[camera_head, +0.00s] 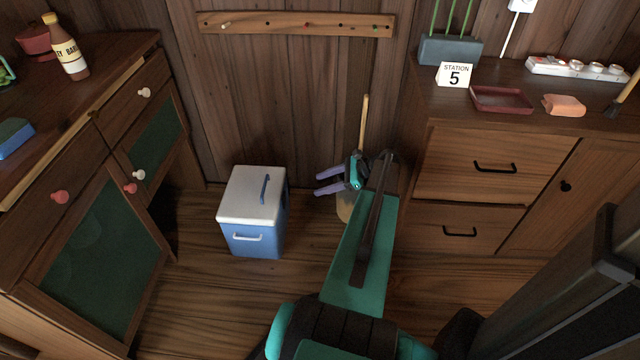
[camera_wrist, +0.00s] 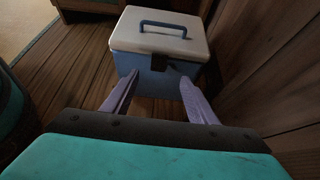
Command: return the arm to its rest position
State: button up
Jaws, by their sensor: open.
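My gripper (camera_head: 322,182) is at the end of my teal arm, near the middle of the head view. Its two purple fingers point left and stand apart with nothing between them. In the wrist view the open fingers (camera_wrist: 158,100) point toward a blue box with a white lid (camera_wrist: 158,75). In the head view this box (camera_head: 253,212) stands on the floor to the left of my gripper. Its lid is down, with a dark blue handle on top.
A wooden cabinet (camera_head: 100,170) with a bottle (camera_head: 68,50) stands at left. A drawer cabinet (camera_head: 480,175) stands at right, close to my arm, with a red tray (camera_head: 500,99) on it. A wooden stick (camera_head: 363,122) stands behind my gripper. Floor in front of the box is clear.

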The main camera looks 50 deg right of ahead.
dwell(0.4)
